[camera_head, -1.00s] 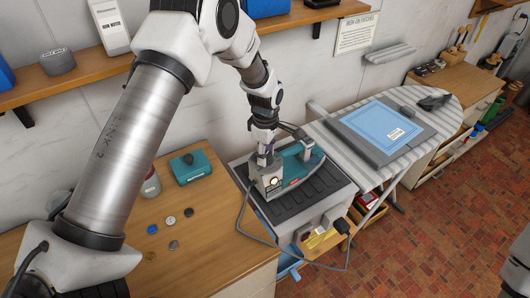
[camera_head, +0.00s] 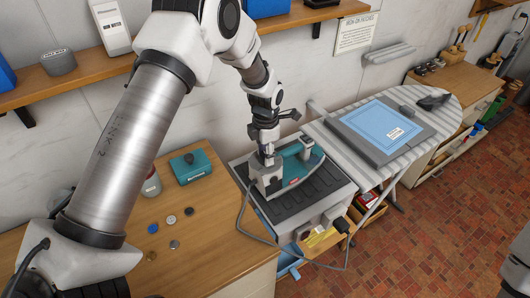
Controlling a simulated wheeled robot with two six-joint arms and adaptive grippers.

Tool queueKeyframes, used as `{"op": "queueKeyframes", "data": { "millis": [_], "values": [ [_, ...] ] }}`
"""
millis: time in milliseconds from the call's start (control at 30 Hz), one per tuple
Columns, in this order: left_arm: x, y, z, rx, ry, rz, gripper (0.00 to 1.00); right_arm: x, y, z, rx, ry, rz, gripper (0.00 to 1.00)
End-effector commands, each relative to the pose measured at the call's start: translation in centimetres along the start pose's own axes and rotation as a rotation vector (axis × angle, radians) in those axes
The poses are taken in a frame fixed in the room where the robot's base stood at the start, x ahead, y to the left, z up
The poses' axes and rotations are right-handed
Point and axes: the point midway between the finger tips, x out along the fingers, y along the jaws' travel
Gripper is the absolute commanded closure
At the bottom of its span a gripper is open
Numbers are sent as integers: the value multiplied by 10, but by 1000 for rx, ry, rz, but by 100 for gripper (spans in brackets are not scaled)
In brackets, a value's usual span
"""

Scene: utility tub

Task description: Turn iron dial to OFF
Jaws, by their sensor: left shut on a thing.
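The iron (camera_head: 306,171), teal and grey, rests on a dark ribbed pad (camera_head: 295,201) on top of a light cabinet. My left gripper (camera_head: 268,160) points down at the iron's left end and is shut on a part there. That part is most likely the iron dial, but the fingers hide it and I cannot read its setting. My right gripper is not in view.
A grey cord (camera_head: 240,222) hangs from the iron over the cabinet's front. The ironing board (camera_head: 352,152) with a blue cloth (camera_head: 382,126) stands to the right. A teal box (camera_head: 190,166) and several small discs (camera_head: 171,220) lie on the wooden table at left.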

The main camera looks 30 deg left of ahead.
Motion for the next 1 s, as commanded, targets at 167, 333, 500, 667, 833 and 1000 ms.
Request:
{"op": "queueKeyframes", "data": {
  "millis": [167,333,500,667,833,1000],
  "values": [
    [0,1,1,-81,-3,2,95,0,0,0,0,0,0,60],
    [0,1,1,-122,-4,3,95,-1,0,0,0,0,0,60],
    [-1,1,2,-135,-5,4,95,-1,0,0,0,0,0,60],
    [-1,1,2,-135,-6,4,95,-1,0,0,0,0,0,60],
    [-1,1,2,-134,-6,4,46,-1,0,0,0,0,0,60],
    [-1,1,1,-134,-4,3,35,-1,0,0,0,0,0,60]
  ]
}}
